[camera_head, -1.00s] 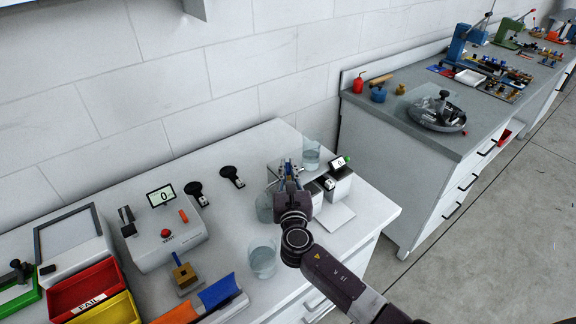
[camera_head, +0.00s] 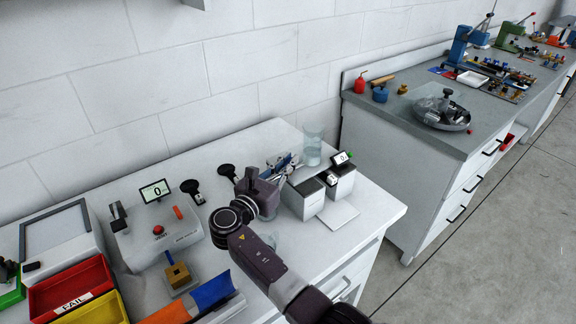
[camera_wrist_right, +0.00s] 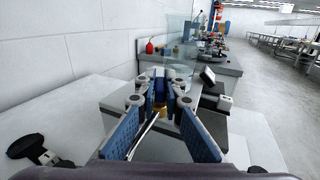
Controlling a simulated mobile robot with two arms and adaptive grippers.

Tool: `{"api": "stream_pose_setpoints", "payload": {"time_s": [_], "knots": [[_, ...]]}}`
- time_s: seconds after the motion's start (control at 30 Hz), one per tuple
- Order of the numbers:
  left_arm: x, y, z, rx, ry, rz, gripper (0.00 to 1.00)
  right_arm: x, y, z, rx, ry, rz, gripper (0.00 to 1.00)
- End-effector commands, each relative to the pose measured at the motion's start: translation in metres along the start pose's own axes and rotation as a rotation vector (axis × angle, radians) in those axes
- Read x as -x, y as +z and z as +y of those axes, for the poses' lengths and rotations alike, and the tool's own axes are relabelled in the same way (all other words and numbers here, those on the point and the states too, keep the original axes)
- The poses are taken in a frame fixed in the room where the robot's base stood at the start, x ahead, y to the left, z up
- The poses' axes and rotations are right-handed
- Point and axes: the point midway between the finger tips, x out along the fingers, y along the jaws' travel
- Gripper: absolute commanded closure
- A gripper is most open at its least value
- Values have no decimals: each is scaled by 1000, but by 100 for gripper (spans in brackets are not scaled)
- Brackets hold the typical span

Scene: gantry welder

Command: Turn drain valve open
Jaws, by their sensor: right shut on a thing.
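My right gripper (camera_head: 284,163) reaches in from the left of a small grey bench device (camera_head: 318,192) and points right. In the right wrist view its blue-padded fingers (camera_wrist_right: 160,100) are closed at their tips around a small blue part (camera_wrist_right: 160,86), with a brass-coloured bit (camera_wrist_right: 167,112) beside it. This looks like the drain valve and its handle, but the fingers hide most of it. How far the handle is turned cannot be told. A clear glass vessel (camera_head: 313,148) stands just behind the fingertips. My left gripper is not in view.
Two black knobs (camera_head: 227,171) and a white tester (camera_head: 157,235) stand left on the white bench. Red (camera_head: 72,286) and yellow bins are at lower left. A second bench (camera_head: 400,150) is at right. My arm hides part of the front.

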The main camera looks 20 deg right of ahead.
Motion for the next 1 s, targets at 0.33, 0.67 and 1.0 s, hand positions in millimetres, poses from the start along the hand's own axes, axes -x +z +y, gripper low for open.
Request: {"api": "stream_pose_setpoints", "payload": {"time_s": [0.33,0.67,1.0], "knots": [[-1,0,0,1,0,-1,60,0,0,0,0,-8,0,100],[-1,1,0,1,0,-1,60,0,0,0,0,-7,0,74],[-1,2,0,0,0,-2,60,0,12,0,-4,-7,0,74]]}}
